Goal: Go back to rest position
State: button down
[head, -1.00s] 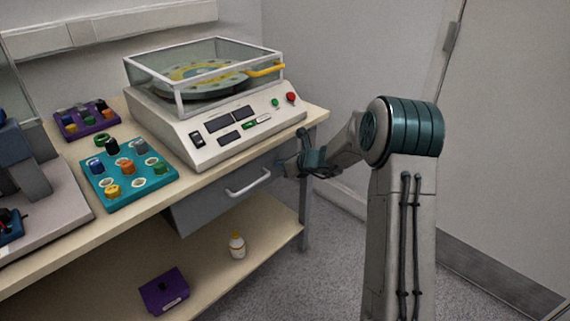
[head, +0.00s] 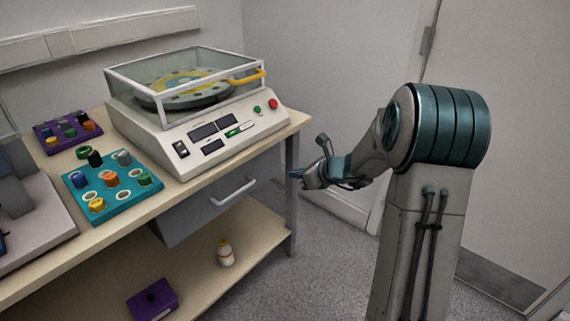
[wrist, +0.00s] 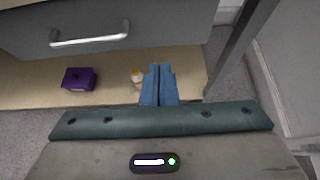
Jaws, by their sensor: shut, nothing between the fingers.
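My gripper (head: 297,174) hangs in free air to the right of the bench, beside the drawer and the bench's right leg. In the wrist view its two blue fingers (wrist: 158,72) are together with nothing between them. The fingers point toward the lower shelf and the bench front. My arm is folded, with the forearm reaching left from the teal elbow joint.
The bench (head: 205,182) carries a glass-lidded machine (head: 190,115), a teal rack (head: 128,207) and a purple rack (head: 45,133). A grey drawer (head: 190,222) with a handle is shut. The lower shelf holds a bottle (head: 226,255) and a purple box (head: 150,302). Floor right of the bench is clear.

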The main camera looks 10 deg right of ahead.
jog(key=s+a+r+n+g+p, duration=0.3)
jog(key=s+a+r+n+p, duration=0.15)
jog(key=s+r+n, duration=0.3)
jog(key=s+a+r+n+g+p, duration=0.2)
jog(key=s+a+r+n+p, duration=0.1)
jog(key=s+r+n+p, duration=0.35)
jog(key=s+d+r+n+h+p, duration=0.3)
jog(key=s+r+n, duration=0.3)
jog(key=s, duration=0.3)
jog(key=s+d+r+n+g+h+p, duration=0.1)
jog(key=s+r+n+h+p, duration=0.3)
jog(key=s+n, duration=0.4)
notch_tip(320, 180, up, 2)
jog(key=shift+s+d+r+g+h+p, duration=0.1)
jog(key=shift+s+d+g+h+p, duration=0.2)
jog(key=shift+s+d+p, duration=0.65)
jog(key=shift+a, duration=0.15)
